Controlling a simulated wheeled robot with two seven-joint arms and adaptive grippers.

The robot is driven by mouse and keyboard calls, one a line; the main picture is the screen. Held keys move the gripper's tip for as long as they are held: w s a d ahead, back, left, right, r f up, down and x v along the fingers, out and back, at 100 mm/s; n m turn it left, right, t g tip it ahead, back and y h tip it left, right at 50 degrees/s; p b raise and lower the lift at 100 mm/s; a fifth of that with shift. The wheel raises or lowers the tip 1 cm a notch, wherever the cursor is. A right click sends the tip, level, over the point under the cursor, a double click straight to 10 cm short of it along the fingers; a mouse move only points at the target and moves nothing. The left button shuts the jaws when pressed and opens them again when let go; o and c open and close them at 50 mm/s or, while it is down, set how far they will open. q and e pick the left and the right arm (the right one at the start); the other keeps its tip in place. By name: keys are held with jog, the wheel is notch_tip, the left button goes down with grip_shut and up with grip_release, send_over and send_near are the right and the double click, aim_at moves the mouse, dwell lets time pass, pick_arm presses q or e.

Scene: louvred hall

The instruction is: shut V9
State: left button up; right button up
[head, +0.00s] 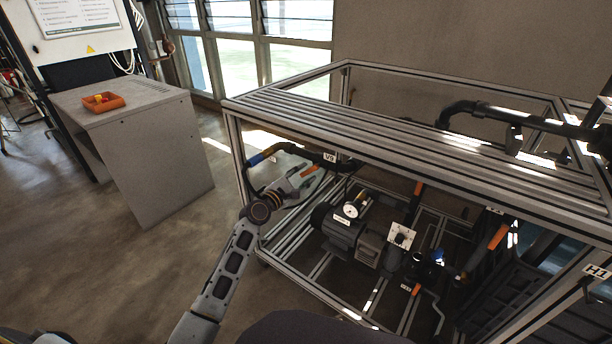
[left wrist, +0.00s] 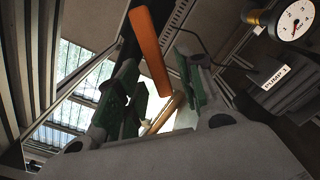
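The V9 tag (head: 329,157) hangs on a dark pipe under the near left part of the frame's top. An orange lever (head: 309,170) shows just below and left of the tag. My left gripper (head: 304,184) is inside the frame close to this lever. In the left wrist view the orange lever (left wrist: 150,55) stands long and tilted beyond the gap between my two green-padded fingers (left wrist: 160,100). The fingers are apart; I cannot tell whether either touches the lever. A brass-coloured rod (left wrist: 166,112) shows between them. My right gripper is not in view.
An aluminium frame (head: 290,115) with a slatted top encloses the pump (head: 350,225), its gauge (head: 351,209), pipes and other orange levers (head: 498,237). A PUMP 1 tag (left wrist: 274,78) is close by on the right. A grey cabinet (head: 150,140) bears an orange tray (head: 103,107). Open floor lies left.

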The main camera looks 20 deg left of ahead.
pick_arm(q)
jog(key=shift+x, duration=0.9)
jog(key=shift+c, duration=0.4)
grip_shut()
